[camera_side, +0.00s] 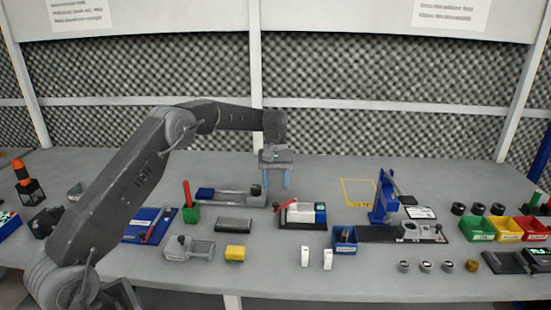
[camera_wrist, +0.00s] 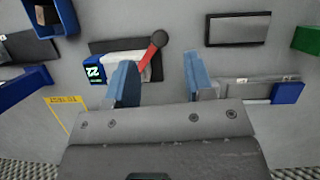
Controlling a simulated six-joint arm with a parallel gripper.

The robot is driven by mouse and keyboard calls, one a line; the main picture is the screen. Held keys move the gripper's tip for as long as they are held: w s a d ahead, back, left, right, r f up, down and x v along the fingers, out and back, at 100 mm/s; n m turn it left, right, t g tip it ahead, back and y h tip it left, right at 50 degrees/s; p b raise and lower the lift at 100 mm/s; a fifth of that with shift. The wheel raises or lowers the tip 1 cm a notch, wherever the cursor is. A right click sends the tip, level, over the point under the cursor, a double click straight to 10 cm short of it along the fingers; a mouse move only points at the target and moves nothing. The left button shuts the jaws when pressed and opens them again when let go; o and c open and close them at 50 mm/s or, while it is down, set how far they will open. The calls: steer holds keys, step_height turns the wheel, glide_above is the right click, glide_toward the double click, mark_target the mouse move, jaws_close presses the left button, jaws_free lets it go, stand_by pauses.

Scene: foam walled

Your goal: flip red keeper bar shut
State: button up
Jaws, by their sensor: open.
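The red keeper bar (camera_side: 286,205) is on a dark-based fixture (camera_side: 300,224) with a white body and a small display, right of the table's middle. In the wrist view the red bar (camera_wrist: 150,52) runs at a slant across the fixture and has a dark round knob at its far end. The lit display (camera_wrist: 95,72) is to its left. My gripper (camera_side: 274,182) is open and empty, with blue fingers pointing down, above and behind the fixture. In the wrist view my gripper (camera_wrist: 160,75) shows the bar between and beyond its fingers. I see no contact with the bar.
A blue-ended rail fixture (camera_side: 230,198) and a dark grey block (camera_side: 233,225) lie left of the keeper fixture. A blue bin (camera_side: 345,240) and a blue upright clamp (camera_side: 384,205) stand to its right. Another red bar (camera_side: 151,233) lies on a blue plate at left.

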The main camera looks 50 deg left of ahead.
steer(key=v, duration=0.9)
steer(key=shift+r, duration=0.15)
steer(key=s+d+r+m+t+y, duration=0.2)
steer(key=s+d+r+m+t, duration=0.2)
steer(key=s+d+r, duration=0.75)
steer(key=s+d+f+m+t, duration=0.2)
steer(key=s+f+m, duration=0.1)
steer(key=s, duration=0.8)
steer(key=s+d+f+m+t+y, duration=0.1)
steer(key=s+d+f+m+t, duration=0.1)
steer(key=s, duration=1)
steer(key=shift+d+f+m, duration=0.15)
steer(key=shift+f+m, duration=0.25)
steer(key=shift+f, duration=0.2)
